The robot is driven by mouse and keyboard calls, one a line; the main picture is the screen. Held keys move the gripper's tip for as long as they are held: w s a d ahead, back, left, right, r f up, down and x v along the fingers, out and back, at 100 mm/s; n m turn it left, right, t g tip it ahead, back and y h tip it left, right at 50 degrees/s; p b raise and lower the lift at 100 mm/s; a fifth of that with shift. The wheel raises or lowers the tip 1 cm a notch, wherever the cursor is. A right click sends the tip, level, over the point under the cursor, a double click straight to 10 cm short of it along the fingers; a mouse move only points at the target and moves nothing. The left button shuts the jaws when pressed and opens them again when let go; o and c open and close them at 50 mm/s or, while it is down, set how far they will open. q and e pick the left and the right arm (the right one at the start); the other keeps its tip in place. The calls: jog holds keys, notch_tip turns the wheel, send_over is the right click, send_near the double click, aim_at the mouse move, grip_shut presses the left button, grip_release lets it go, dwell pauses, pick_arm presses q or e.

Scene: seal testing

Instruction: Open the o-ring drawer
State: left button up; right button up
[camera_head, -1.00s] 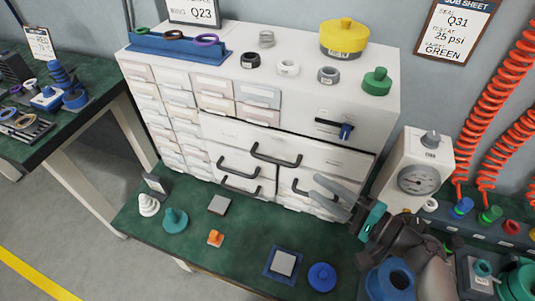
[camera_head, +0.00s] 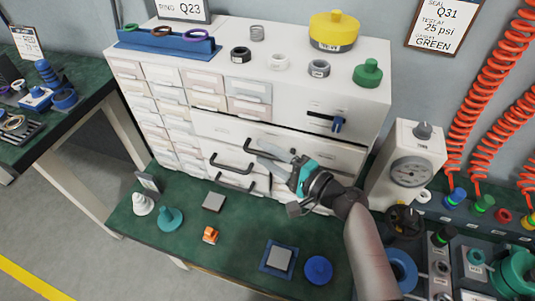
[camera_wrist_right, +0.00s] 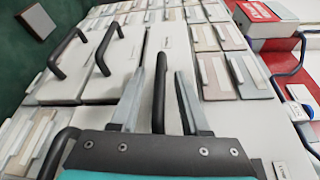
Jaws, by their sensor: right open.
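A white drawer cabinet (camera_head: 225,128) stands on the green bench. Its wide upper drawer (camera_head: 225,130) has a black bar handle (camera_head: 262,147). Lower drawers have similar handles (camera_head: 233,165). The drawer labels are too small to read, so I cannot tell which is the o-ring drawer. My right gripper (camera_head: 262,158) is open at the wide drawer's handle. In the right wrist view, a black handle (camera_wrist_right: 160,88) appears between the two open fingers (camera_wrist_right: 160,75); I cannot tell whether they touch it. The drawers look shut. My left gripper is not in view.
Seals, a yellow-capped pot (camera_head: 333,32) and a blue rack (camera_head: 165,45) stand on the cabinet top. A gauge box (camera_head: 408,165) is close on the right. Small parts, a blue-edged pad (camera_head: 264,267) and a blue disc (camera_head: 318,270) lie on the bench in front.

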grip_shut()
dwell(1.4)
